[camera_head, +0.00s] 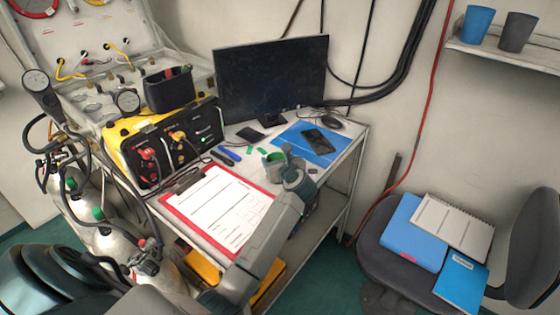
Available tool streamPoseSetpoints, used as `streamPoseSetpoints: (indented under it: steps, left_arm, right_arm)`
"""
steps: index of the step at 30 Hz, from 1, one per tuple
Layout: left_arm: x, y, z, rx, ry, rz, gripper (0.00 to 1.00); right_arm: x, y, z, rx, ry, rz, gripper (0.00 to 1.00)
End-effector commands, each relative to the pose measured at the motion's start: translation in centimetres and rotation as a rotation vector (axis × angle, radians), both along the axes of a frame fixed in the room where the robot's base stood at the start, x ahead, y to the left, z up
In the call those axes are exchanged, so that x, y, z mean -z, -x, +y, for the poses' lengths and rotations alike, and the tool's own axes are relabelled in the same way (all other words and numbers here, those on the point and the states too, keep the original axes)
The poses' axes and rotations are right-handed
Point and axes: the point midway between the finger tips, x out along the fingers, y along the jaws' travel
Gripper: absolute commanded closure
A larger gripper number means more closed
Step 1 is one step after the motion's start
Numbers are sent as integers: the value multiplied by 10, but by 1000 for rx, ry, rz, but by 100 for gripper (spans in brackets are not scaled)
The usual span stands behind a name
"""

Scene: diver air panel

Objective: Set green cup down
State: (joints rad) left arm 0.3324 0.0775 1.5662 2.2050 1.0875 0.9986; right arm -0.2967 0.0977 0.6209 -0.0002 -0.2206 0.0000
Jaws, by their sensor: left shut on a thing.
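The green cup (274,163) is at the middle of the white table (238,164), just beyond the red clipboard. My left gripper (284,158) reaches over the table from below and is shut on the cup at its right side. The cup looks upright. The arm hides part of the cup's right side and the table behind it. I cannot tell whether the cup's base touches the table. My right gripper is not in view.
A red clipboard (191,212) with paper lies in front of the cup. A blue folder (318,152) with a black phone (320,140) lies behind it. A monitor (271,82) and a yellow-black air panel (167,143) stand at the back and left. Small green and blue items lie nearby.

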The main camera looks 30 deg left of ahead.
Motion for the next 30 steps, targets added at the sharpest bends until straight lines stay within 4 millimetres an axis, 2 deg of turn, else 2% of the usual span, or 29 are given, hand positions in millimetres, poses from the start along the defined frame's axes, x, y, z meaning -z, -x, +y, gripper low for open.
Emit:
streamPoseSetpoints:
  steps: [2, 3, 6, 10, 17, 22, 30]
  left_arm:
    - [4, 0, 0, 0, -1, 1, 59]
    - [3, 0, 0, 0, 0, 0, 31]
    - [3, 0, 0, 0, 0, 0, 15]
    - [2, 0, 0, 0, 0, 0, 15]
    - [-2, 1, -1, 1, 0, 0, 15]
    - [-5, 17, -23, 1, 5, -2, 15]
    - [-23, 52, -68, 1, 4, -2, 15]
  right_arm:
    - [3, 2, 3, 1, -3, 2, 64]
    - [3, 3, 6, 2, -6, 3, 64]
    - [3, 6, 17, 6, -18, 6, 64]
    - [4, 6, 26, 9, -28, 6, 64]
    - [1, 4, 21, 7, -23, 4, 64]
    - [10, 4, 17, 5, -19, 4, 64]
    - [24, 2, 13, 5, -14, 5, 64]
